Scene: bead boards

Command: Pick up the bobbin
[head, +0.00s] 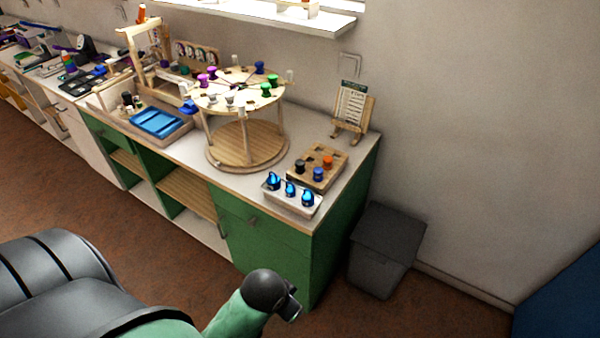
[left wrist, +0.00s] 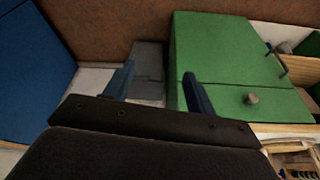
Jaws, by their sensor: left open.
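Several spool-shaped bobbins stand on the round wooden carousel (head: 246,149): purple bobbins (head: 203,80) at its left, green bobbins (head: 266,90) at its right, and pale ones (head: 229,100) at the front. Black, orange and blue bobbins, such as the orange bobbin (head: 327,162), sit in a wooden block (head: 305,180) at the counter's right end. I cannot tell which bobbin is meant. My left gripper (left wrist: 159,70) is open and empty in the left wrist view, with the green cabinet and grey bin beyond its fingers. No bobbin shows there. My right gripper is not in view.
A white tray (head: 310,212) with blue-topped items is at the counter's front edge. A card stand (head: 348,114) stands behind. A blue tray (head: 158,122) lies left of the carousel. The grey bin (head: 384,250) stands beside the green cabinet (head: 262,245).

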